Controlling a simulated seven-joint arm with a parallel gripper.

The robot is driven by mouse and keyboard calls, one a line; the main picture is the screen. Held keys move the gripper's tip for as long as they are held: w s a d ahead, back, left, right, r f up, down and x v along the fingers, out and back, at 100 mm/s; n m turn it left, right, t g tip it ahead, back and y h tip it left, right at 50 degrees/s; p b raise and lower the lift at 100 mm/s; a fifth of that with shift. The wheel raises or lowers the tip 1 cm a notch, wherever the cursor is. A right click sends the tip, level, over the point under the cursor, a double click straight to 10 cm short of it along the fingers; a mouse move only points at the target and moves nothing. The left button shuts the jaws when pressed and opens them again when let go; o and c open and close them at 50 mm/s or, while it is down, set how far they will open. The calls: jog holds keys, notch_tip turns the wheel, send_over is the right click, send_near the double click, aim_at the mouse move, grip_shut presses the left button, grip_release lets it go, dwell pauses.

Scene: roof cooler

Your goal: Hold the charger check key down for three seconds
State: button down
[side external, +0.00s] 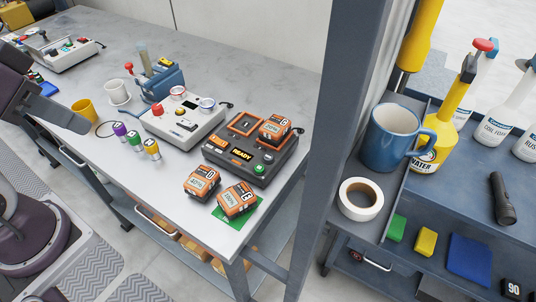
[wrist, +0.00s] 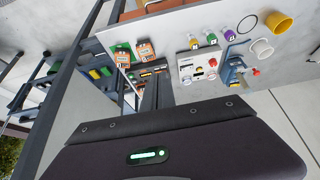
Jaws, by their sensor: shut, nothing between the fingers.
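The charger (side external: 250,150) is a dark unit on the right end of the bench, with a lit READY display (side external: 241,154), a green key (side external: 258,170) and other small controls. I cannot read which one is the check key. An orange battery pack (side external: 275,128) sits in its right bay; the other bay (side external: 246,123) looks empty. In the wrist view the charger (wrist: 153,70) is small and partly hidden. My gripper (wrist: 152,90) shows there as dark shut fingers with nothing held, apart from the keys. In the side view my arm is at the left, well away from the charger.
Two orange packs (side external: 202,182) (side external: 238,199) stand in front of the charger, one on a green mat (side external: 222,213). A grey control box (side external: 183,122) is on its left, with several coloured cylinders (side external: 135,140) nearby. A grey post (side external: 340,130) rises to its right.

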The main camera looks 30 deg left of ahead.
dwell(0.8)
jog(key=w+d+f+m+t+h, duration=0.1)
jog(key=w+d+f+m, duration=0.15)
jog(key=w, duration=0.45)
jog(key=w+d+f+m, duration=0.1)
jog(key=w+d+m, duration=0.1)
jog(key=w+m, duration=0.35)
jog(key=w+d+f+m+t+h, duration=0.1)
jog(key=w+d+f+m, duration=0.15)
jog(key=w, duration=0.65)
jog(key=w+d+f+m+h, duration=0.1)
jog(key=w+d+f+m, duration=0.2)
jog(key=w+d+f, duration=0.2)
jog(key=shift+d+f+t+h, duration=0.3)
jog(key=shift+d+t+h, duration=0.1)
jog(key=shift+d, duration=0.85)
jog(key=shift+f, duration=0.1)
send_over(264, 159)
jog(key=shift+d+f, duration=0.1)
jog(key=shift+f, duration=4.2)
jog(key=shift+f, duration=0.1)
jog(key=shift+f, duration=0.3)
jog(key=shift+s+f, duration=0.1)
jog(key=shift+f, duration=0.35)
